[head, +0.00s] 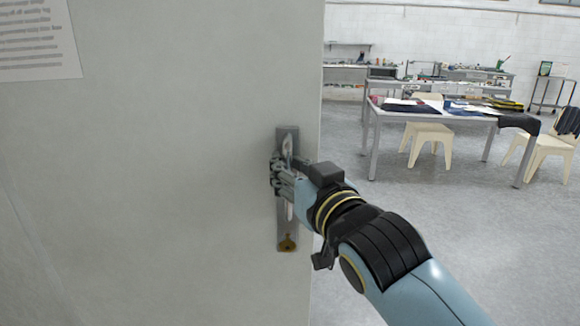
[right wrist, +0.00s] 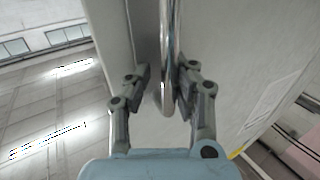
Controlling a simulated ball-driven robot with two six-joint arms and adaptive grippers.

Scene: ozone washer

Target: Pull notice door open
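The notice door (head: 160,150) is a pale grey panel filling the left of the head view, with a printed notice (head: 38,38) at its upper left. A metal handle plate (head: 287,236) is near its right edge. My right gripper (head: 281,170) is at the handle and hides part of it. In the right wrist view the shiny handle bar (right wrist: 167,60) runs between the two fingers of my right gripper (right wrist: 166,78). The fingers are apart, with a gap on the left; the right finger is close to the bar, and contact is unclear. My left gripper is not in view.
Right of the door's edge, the room shows a grey floor (head: 340,130). A work table (head: 480,118) with cloths and tools stands there, with cream chairs (head: 428,135) beside it. More benches line the back wall. The floor near the door edge looks clear.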

